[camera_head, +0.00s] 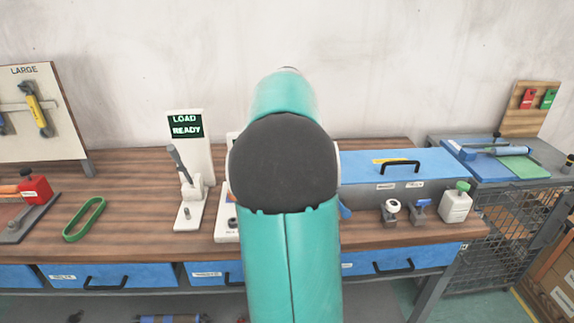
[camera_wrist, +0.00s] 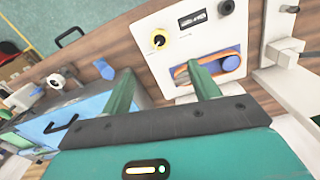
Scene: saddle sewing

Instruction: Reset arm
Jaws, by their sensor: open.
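My gripper (camera_wrist: 162,88) shows in the wrist view with its two green fingers apart and nothing between them. It is above the workbench, over the edge of a white panel device (camera_wrist: 165,70) with a yellow-ringed knob, a small display and a blue knob with an orange loop around it. In the head view my teal arm rises in the middle and hides most of that device; my gripper is not visible there. How close the fingers are to the panel I cannot tell.
A white stand (camera_head: 190,205) with a lever and a "LOAD READY" screen is left of my arm. A green loop (camera_head: 84,219) lies further left on the wooden bench (camera_head: 135,200). A blue-lidded toolbox (camera_head: 385,167) and a white bottle (camera_head: 456,204) are on the right.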

